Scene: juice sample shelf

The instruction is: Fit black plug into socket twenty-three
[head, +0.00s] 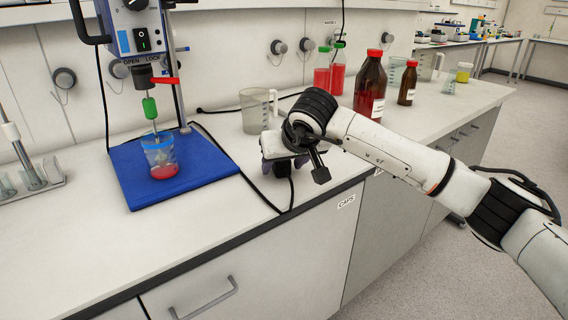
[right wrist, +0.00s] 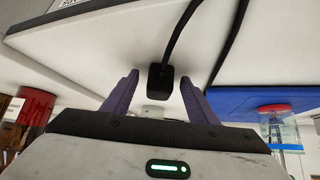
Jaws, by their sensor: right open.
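The black plug (head: 284,169) is at the front edge of the white bench, on a black cable. In the right wrist view the plug (right wrist: 160,82) sits between the two purple fingers of my right gripper (right wrist: 159,76). The fingers are open, with a gap on each side of it. In the head view my right gripper (head: 283,168) is over the bench edge, partly hidden by its own wrist. Round grey sockets (head: 278,47) with hanging covers line the back wall; their numbers are too small to read. My left gripper is out of view.
A clear jug (head: 258,110) stands just behind my right gripper. A blue mat (head: 205,165) with a stirrer (head: 140,40) and beaker (head: 160,153) is at left. Red-capped bottles (head: 370,88) stand at right.

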